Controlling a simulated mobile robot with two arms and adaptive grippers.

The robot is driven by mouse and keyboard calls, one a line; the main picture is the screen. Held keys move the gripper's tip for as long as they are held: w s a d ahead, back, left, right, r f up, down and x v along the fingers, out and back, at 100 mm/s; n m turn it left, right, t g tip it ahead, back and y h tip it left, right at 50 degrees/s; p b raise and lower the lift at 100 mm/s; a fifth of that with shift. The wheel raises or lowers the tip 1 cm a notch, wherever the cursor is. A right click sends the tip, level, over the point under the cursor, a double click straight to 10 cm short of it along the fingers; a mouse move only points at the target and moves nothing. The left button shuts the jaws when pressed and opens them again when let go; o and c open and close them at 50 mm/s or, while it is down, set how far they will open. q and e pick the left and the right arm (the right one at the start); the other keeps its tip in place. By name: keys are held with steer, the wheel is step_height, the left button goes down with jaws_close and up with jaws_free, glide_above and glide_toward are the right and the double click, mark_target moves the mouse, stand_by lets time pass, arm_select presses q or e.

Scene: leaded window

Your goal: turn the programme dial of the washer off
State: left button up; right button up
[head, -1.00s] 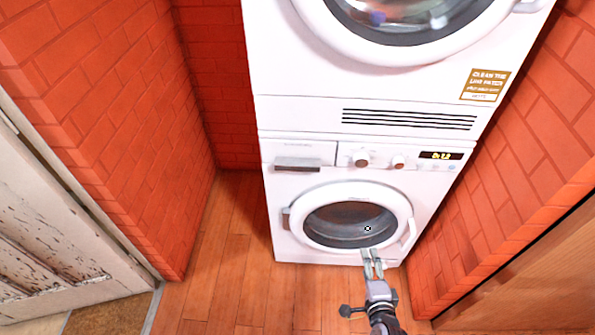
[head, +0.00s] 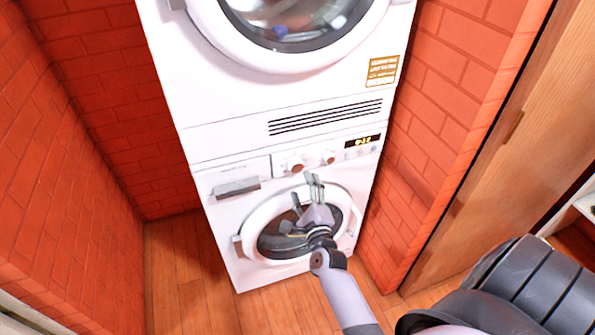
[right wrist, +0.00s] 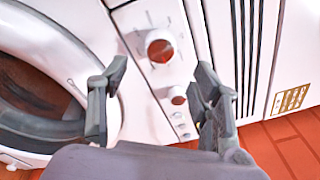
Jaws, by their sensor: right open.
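The white washer (head: 222,238) stands below a second white machine. Its control strip has a larger dial (head: 296,167) with an orange-brown face and a smaller dial (head: 328,157) to its right. Neither is labelled legibly. My right gripper (head: 313,180) is open in front of the washer door, its fingertips just below the dials. In the right wrist view, the larger dial (right wrist: 160,48) and the smaller dial (right wrist: 177,95) lie beyond the open fingers (right wrist: 160,73), both untouched. The larger dial's pointer is not clear. My left gripper is out of view.
A lit display (head: 363,141) sits right of the dials, and a detergent drawer (head: 237,187) left of them. The round washer door (head: 262,210) is shut, partly hidden by my gripper. Brick walls (head: 445,75) flank the machines closely. Wooden floor (head: 190,300) is clear in front.

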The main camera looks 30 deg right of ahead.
mark_target(297, 169)
steer(key=x, duration=0.7)
steer(key=shift+c, duration=0.5)
steer(key=shift+f, duration=0.1)
steer(key=c, duration=1.1)
